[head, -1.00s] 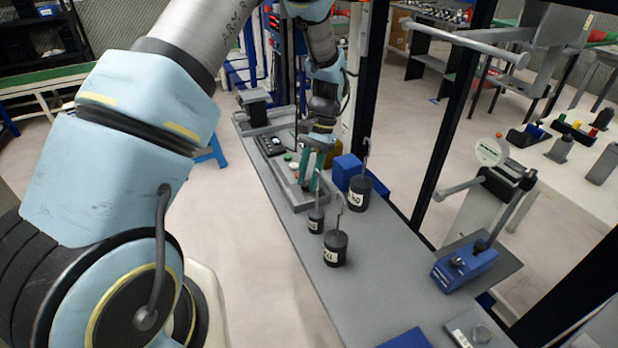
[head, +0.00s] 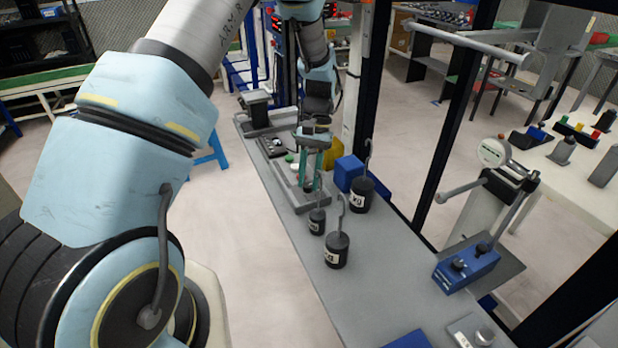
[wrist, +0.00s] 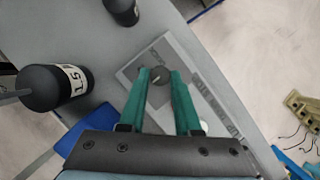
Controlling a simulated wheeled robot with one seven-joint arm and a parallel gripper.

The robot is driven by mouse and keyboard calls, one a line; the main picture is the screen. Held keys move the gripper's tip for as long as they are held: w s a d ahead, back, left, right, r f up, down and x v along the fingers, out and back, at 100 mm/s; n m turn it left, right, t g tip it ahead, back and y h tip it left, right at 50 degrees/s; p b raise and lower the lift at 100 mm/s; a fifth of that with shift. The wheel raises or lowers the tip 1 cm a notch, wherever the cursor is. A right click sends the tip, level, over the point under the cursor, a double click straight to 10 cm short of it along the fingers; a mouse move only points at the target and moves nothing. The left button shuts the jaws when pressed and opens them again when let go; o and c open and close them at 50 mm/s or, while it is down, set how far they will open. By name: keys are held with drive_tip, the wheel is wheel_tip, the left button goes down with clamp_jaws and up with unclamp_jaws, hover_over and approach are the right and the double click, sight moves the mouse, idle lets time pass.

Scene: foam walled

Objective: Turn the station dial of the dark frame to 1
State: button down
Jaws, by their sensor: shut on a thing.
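My gripper (head: 310,184) points down over a grey framed panel (head: 287,183) on the grey bench. In the wrist view its two green fingers (wrist: 159,72) are closed around a small dark round knob with a pale line, the station dial (wrist: 158,80). In the head view the fingers hide the dial.
Black hooked weights (head: 337,249) stand on the bench in front of my gripper, one close by in the wrist view (wrist: 55,87). A blue block (head: 348,173) is just right of it. A dark post (head: 447,140) rises right of the bench.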

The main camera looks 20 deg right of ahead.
drive_tip(key=c, duration=0.6)
unclamp_jaws()
drive_tip(key=b+v, duration=0.2)
drive_tip(key=v, duration=0.8)
drive_tip(key=shift+d+r+b, duration=0.15)
drive_tip(key=shift+r+b, duration=0.25)
